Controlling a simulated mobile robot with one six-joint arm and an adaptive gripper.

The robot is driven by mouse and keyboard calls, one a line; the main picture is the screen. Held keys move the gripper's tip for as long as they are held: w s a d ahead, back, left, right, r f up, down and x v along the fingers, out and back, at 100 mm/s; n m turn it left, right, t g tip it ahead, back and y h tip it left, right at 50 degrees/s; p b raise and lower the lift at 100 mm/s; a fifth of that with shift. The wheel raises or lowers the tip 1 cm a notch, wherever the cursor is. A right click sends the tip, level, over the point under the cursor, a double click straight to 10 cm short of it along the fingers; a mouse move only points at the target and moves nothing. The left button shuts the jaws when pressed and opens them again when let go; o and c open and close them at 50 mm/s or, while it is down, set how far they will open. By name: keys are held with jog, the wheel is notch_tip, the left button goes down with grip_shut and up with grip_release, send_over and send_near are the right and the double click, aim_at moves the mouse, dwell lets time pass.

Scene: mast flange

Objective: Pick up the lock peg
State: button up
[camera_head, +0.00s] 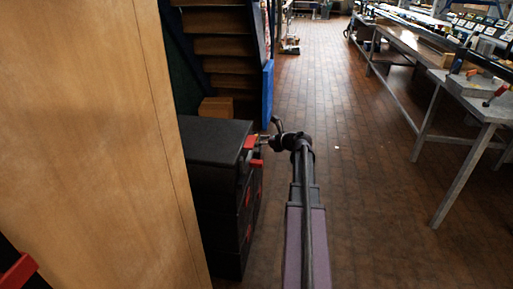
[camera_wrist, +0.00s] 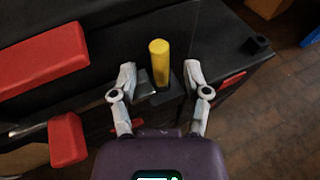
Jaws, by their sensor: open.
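The lock peg appears as a yellow cylinder (camera_wrist: 159,64) in the wrist view. Its lower end meets a small dark holder or bracket by the edge of a black case (camera_wrist: 205,38). My gripper (camera_wrist: 159,72) is open, with one grey finger on each side of the peg and visible gaps between them. I cannot tell whether the fingers are level with the peg in depth. In the camera_head view my gripper (camera_head: 264,140) is beside the right side of the black case (camera_head: 212,138), and the peg cannot be made out clearly there.
Red latches (camera_wrist: 40,60) lie on the case close to my gripper. A wooden panel (camera_head: 90,130) fills the left of the camera_head view. Shelves (camera_head: 222,48) stand behind the case. A grey workbench (camera_head: 470,105) is at the right, with open brick floor (camera_head: 345,150) between.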

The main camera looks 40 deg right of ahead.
jog(key=shift+x, duration=0.75)
grip_shut()
